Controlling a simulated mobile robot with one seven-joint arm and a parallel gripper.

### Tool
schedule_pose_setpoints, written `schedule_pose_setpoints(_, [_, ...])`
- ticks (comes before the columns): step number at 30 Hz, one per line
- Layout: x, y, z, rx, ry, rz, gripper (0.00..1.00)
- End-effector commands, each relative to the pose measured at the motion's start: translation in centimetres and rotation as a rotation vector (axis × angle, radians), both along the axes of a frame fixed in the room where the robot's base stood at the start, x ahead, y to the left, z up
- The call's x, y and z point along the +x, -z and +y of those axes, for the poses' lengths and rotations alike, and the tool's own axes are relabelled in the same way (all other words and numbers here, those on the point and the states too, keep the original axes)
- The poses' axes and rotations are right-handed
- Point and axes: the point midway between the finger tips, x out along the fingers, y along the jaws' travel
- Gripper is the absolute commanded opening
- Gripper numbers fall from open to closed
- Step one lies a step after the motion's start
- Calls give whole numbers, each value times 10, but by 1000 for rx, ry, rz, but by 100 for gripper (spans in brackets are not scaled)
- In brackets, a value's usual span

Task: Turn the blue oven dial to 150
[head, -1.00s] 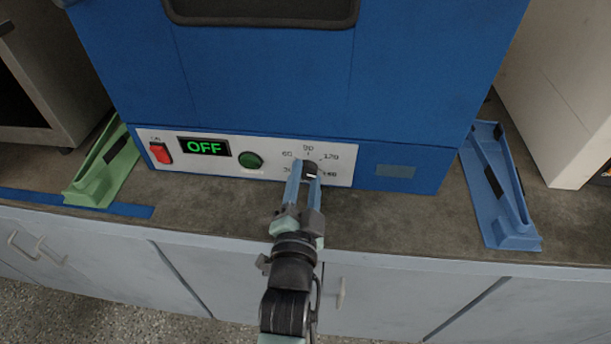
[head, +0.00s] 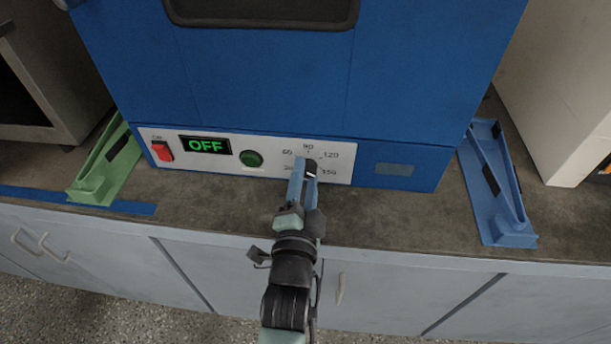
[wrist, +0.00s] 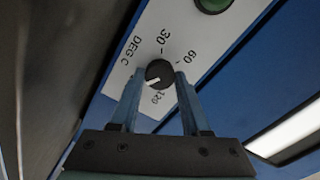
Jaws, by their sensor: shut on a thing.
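The blue oven (head: 270,80) stands on the counter with a white control panel (head: 225,165) along its bottom. The black dial (head: 311,168) is at the panel's right, ringed by temperature numbers; 150 is at its lower right. My gripper (head: 306,178) is shut on the dial. In the wrist view the dial (wrist: 160,70) sits between my two fingertips (wrist: 160,76). Its white pointer line aims lower left there, past the 120 mark. The fingers hide 90 and 150 in that view, so I cannot tell whether the pointer meets 150 exactly. The display (head: 205,145) reads OFF.
A red switch (head: 161,151) and a green button (head: 251,158) are left of the dial. A green bracket (head: 105,165) lies left of the oven and a blue bracket (head: 500,190) right of it. Cabinet doors (head: 390,285) are below the counter.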

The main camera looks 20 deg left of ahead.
Motion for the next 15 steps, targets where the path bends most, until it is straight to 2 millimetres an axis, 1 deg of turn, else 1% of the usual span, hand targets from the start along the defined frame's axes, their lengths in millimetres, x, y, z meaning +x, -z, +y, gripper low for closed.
schedule_pose_setpoints(1, [0,1,1,6,-2,5,48])
schedule_pose_setpoints(3, [0,1,1,6,-1,5,61])
schedule_pose_setpoints(6, [0,1,0,4,-1,4,76])
schedule_pose_setpoints(15, [-1,0,0,3,0,2,76])
